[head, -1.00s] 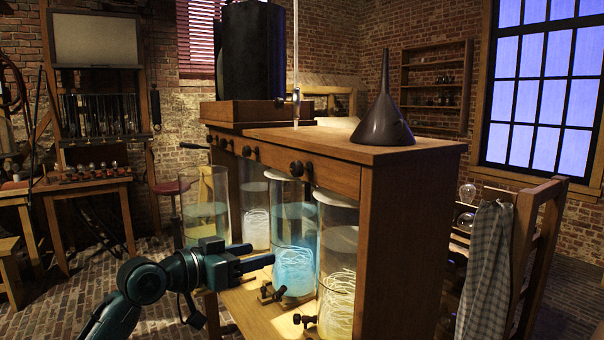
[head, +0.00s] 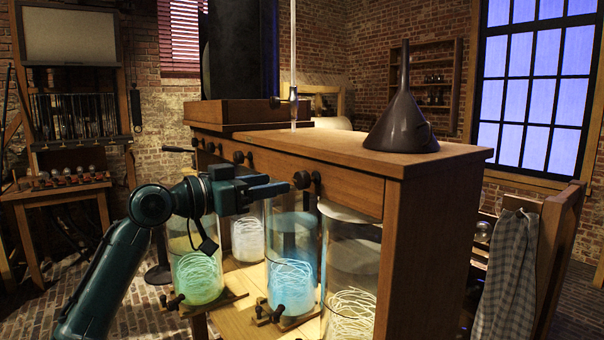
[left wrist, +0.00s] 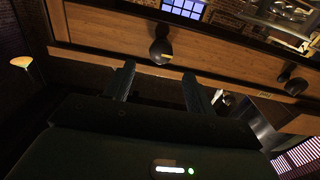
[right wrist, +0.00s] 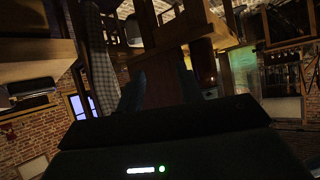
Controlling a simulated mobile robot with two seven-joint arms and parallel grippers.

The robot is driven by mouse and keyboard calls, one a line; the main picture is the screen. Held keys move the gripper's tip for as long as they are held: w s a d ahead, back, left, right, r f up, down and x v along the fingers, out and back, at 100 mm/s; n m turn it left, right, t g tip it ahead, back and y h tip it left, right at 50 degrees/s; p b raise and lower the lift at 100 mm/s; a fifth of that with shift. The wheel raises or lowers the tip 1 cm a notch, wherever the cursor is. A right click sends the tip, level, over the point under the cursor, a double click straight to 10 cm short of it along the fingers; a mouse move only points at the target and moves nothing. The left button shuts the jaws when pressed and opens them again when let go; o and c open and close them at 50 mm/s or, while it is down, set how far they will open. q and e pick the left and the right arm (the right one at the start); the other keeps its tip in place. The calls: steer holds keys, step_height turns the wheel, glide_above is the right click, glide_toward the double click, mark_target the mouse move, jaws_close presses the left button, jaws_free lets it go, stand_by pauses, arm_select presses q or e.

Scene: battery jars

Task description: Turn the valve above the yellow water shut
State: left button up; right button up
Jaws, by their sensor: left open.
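A dark valve knob (head: 302,180) sits on the wooden front rail (head: 340,188), above the blue jar and the front jar. My left gripper (head: 278,190) is open, its fingertips close to this knob; contact cannot be told. In the left wrist view a knob (left wrist: 160,50) is ahead, between the open fingers (left wrist: 157,86). Another valve (head: 238,157) is farther left. The front jar (head: 350,265) looks pale, with yellowish-white coils.
The blue jar (head: 290,245) and a whitish jar (head: 248,238) stand under the cabinet. A funnel (head: 402,120) and a thin glass tube (head: 294,70) are above it. A chair with a cloth (head: 510,270) stands at right. Brick floor lies open at the left.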

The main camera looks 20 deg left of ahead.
mark_target(297, 179)
arm_select(q)
steer(key=p+x, duration=0.1)
steer(key=x, duration=0.7)
steer(key=shift+w+d+p, duration=0.1)
steer(key=shift+w+p, duration=0.05)
steer(key=shift+p, duration=0.25)
arm_select(e)
steer(key=shift+s+d+m+h, duration=0.15)
steer(key=shift+d+m+h, duration=0.15)
steer(key=shift+d, duration=0.05)
arm_select(q)
steer(key=shift+c, duration=0.6)
steer(key=c, duration=0.8)
